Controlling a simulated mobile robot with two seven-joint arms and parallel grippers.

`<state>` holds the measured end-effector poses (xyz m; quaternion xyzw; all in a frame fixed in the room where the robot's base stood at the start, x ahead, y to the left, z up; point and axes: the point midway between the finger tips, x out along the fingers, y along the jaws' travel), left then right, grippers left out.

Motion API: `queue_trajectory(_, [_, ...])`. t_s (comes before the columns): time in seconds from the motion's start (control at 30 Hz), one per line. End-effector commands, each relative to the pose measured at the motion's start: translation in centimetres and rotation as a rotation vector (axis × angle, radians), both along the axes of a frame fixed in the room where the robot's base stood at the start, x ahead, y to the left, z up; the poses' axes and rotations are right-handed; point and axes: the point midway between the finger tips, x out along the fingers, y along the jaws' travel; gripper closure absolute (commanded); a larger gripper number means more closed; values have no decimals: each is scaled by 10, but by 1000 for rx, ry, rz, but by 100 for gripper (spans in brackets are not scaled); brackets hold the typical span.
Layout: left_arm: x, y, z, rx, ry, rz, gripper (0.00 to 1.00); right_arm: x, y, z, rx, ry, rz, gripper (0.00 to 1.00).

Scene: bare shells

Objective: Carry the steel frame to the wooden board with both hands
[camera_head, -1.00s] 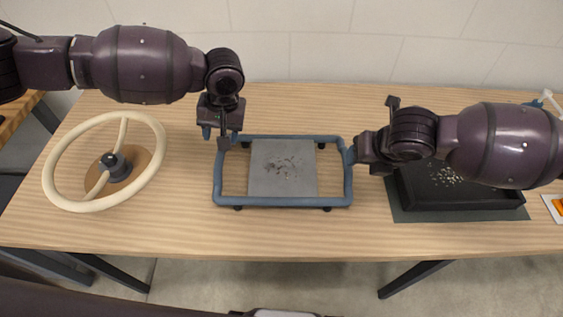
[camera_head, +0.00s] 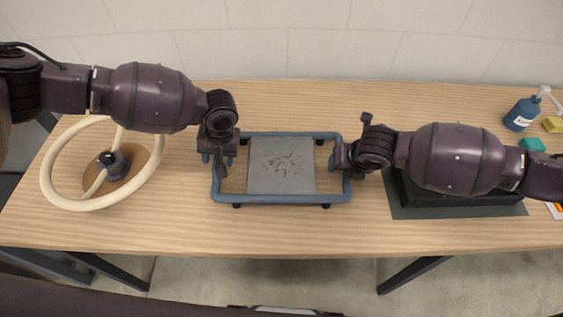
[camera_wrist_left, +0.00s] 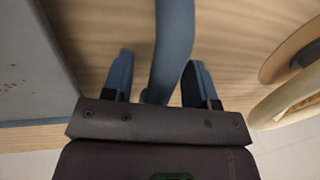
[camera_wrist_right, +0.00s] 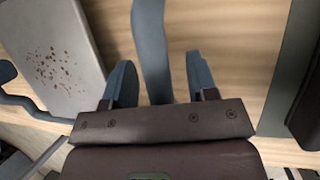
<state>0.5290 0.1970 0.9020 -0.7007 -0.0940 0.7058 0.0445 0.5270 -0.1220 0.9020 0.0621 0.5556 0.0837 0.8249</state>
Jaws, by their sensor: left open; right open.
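The steel frame (camera_head: 285,200) is a blue-grey rectangle of round tube in the middle of the table, with small dark feet. A speckled grey plate (camera_head: 282,182) lies within its outline. My left gripper (camera_head: 218,160) is open at the frame's left side; in the left wrist view its fingers stand either side of the tube (camera_wrist_left: 175,45), with gaps visible. My right gripper (camera_head: 341,160) is open at the right side; in the right wrist view its fingers stand either side of the tube (camera_wrist_right: 152,45). I cannot pick out a separate wooden board.
A cream wheel (camera_head: 48,175) on a round wooden base stands at the left. A black tray (camera_head: 450,197) on a dark mat (camera_head: 420,212) lies right, partly under my right arm. A blue bottle (camera_head: 521,114) stands at the far right. The table front is clear.

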Motion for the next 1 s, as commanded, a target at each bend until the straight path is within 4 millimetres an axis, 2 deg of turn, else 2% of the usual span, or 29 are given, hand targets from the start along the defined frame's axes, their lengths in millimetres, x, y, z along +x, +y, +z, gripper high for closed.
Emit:
queue_trajectory(0.43, [0,1,-6,0,0,0,49,2,1,-6,-1,0,0,49])
queue_trajectory(0.77, [0,1,-6,1,0,0,99,2,1,-6,-1,0,-1,99])
queue_trajectory(1.0, [0,2,-6,1,0,0,100,3,1,-5,0,-1,-1,100])
